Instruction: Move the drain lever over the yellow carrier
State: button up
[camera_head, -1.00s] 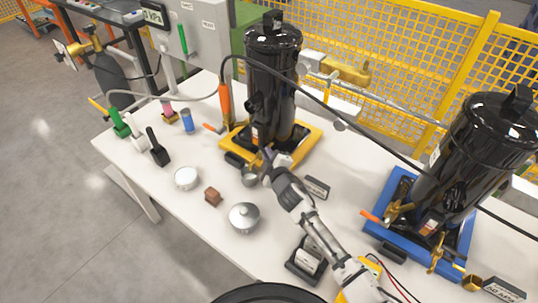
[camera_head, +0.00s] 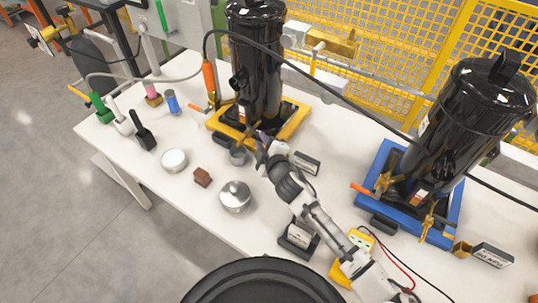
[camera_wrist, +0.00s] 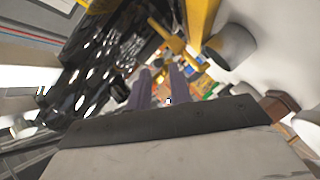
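The yellow carrier (camera_head: 290,126) lies on the white table under the left black cylinder (camera_head: 257,70). A small brass fitting with an orange-tipped lever (camera_head: 196,108) shows at the carrier's left side. In the wrist view, a brass valve with a yellow lever (camera_wrist: 165,38) shows just beyond my fingers. My gripper (camera_head: 262,138) is at the carrier's front edge, low beside the cylinder's foot. In the wrist view, its two purple fingers (camera_wrist: 161,88) stand apart with a narrow gap and nothing clearly held. The arm hides part of the front of the carrier.
A steel lidded pot (camera_head: 235,197), brown block (camera_head: 202,177) and white tin (camera_head: 174,160) lie in front. A blue carrier (camera_head: 453,220) with a second black cylinder (camera_head: 470,120) stands right. A hose crosses above.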

jog(key=b+v, duration=0.1)
jog(key=v, duration=0.5)
jog(key=shift+s, duration=0.25)
jog(key=shift+r, duration=0.1)
